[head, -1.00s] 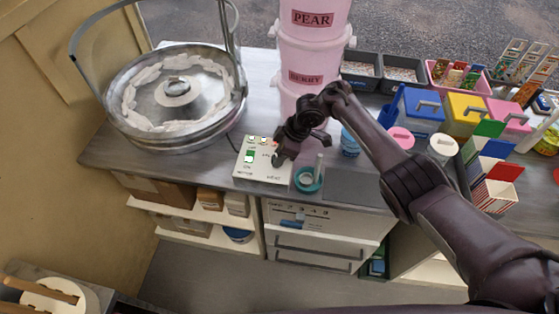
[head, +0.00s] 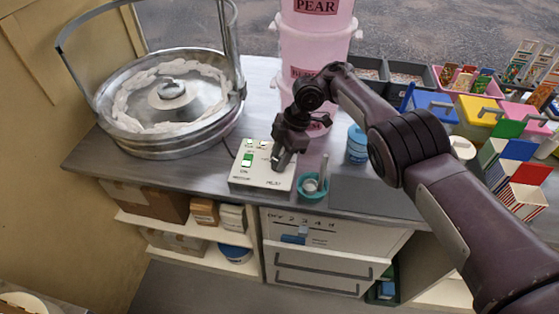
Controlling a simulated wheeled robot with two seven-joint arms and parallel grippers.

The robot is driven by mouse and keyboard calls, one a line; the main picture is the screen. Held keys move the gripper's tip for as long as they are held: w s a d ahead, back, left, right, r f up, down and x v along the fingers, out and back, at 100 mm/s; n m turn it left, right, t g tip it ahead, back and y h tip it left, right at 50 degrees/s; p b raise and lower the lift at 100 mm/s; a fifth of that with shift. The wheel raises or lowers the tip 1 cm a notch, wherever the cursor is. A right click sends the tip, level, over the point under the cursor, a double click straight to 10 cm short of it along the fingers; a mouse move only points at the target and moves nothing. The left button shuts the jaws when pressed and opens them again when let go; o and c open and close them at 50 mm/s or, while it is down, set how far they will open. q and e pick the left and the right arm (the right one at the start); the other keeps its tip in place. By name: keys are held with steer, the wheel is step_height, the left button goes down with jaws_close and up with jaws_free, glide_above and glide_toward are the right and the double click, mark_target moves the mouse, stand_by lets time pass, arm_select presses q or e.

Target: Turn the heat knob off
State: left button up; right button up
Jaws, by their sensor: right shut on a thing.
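The white control box (head: 250,181) stands on the grey counter, left of centre. It has small square lights, a green switch (head: 247,160) at its left and printed labels, one of them near the front right. My right gripper (head: 277,165) points down at the right part of the box. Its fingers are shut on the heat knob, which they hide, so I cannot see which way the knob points. My left gripper is not in view.
The metal floss pan (head: 130,147) with a raised hoop stands left of the box. A teal cup (head: 312,190) sits close to the box's right side. Pink tubs (head: 308,48) stand behind my gripper, and a blue-lidded jar (head: 356,147) stands to the right.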

steer(key=shift+w+r, duration=0.1)
stand_by(0.4)
steer(key=o, duration=1)
steer(key=shift+c, duration=0.2)
steer(key=p+v, duration=0.3)
steer(key=v, duration=0.3)
steer(key=shift+w+d+r, duration=0.1)
steer(key=shift+d+r, duration=0.05)
steer(key=shift+w+d+r, duration=0.1)
steer(key=shift+d+r, duration=0.2)
steer(key=shift+r, duration=0.25)
steer(key=shift+f, duration=0.1)
